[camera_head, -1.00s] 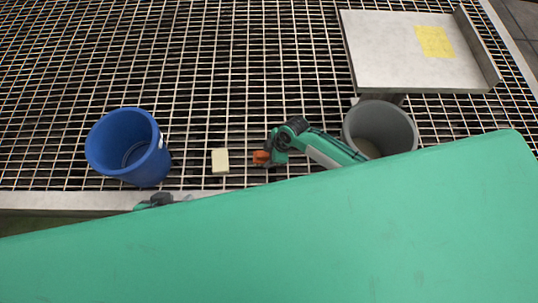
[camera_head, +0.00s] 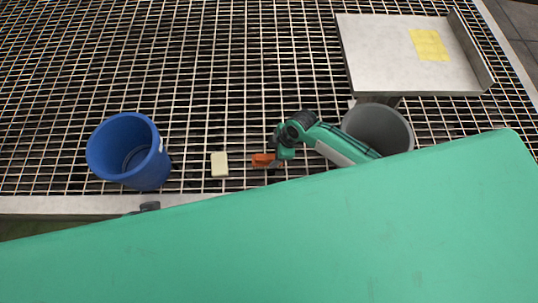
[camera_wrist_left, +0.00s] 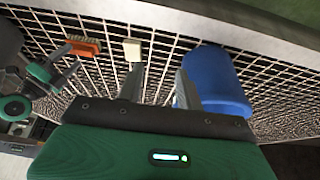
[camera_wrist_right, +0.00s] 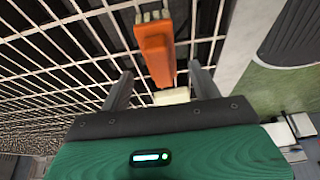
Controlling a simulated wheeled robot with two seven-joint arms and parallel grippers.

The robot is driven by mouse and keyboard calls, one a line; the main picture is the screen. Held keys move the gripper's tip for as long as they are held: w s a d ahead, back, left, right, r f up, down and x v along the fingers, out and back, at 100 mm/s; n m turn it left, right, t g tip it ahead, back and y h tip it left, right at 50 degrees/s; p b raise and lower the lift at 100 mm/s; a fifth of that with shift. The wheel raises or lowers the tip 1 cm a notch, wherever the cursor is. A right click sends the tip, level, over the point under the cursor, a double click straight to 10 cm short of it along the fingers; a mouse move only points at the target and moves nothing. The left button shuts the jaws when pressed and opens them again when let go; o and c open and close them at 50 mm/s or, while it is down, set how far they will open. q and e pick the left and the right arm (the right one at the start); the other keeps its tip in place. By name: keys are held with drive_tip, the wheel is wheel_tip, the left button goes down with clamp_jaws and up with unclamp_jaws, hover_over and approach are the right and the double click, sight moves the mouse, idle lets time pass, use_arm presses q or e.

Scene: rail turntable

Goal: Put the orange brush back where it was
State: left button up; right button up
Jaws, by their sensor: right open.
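The orange brush (camera_head: 263,160) lies on the wire-mesh surface, right of a pale block (camera_head: 220,164). My right gripper (camera_head: 277,157) is at the brush's right end. In the right wrist view the brush (camera_wrist_right: 154,45) shows just ahead of and between the spread fingers, bristles at its far end; I cannot tell whether they touch it. The brush (camera_wrist_left: 83,45) also shows in the left wrist view, beside my right gripper. My left gripper (camera_wrist_left: 157,82) is open and empty there, near the blue bucket (camera_wrist_left: 215,78). It is mostly hidden in the head view.
The blue bucket (camera_head: 126,150) stands left of the pale block. A grey bucket (camera_head: 380,127) stands behind my right arm. A metal tray (camera_head: 400,60) with a yellow patch is at the back right. The mesh behind the brush is clear.

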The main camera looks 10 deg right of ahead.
drive_tip(key=p+v, duration=0.1)
drive_tip(key=v, duration=0.4)
drive_tip(key=s+a+r+m+t, duration=0.2)
drive_tip(key=s+r+m, duration=0.4)
drive_tip(key=s, duration=0.3)
use_arm(q)
drive_tip(key=shift+s+a+f+g, duration=0.2)
drive_tip(key=shift+a+f+g, duration=0.25)
drive_tip(key=shift+f, duration=0.15)
use_arm(e)
drive_tip(key=s+d+r+m+h, duration=0.3)
drive_tip(key=s+d+r+m, duration=0.2)
drive_tip(key=s+d+m, duration=0.2)
drive_tip(key=shift+s+d+r+m+t+h, duration=0.35)
drive_tip(key=shift+s+d, duration=0.55)
drive_tip(key=shift+d, duration=0.3)
use_arm(q)
drive_tip(key=shift+s, duration=0.1)
use_arm(e)
drive_tip(key=shift+f, duration=0.1)
use_arm(q)
drive_tip(key=shift+f, duration=0.1)
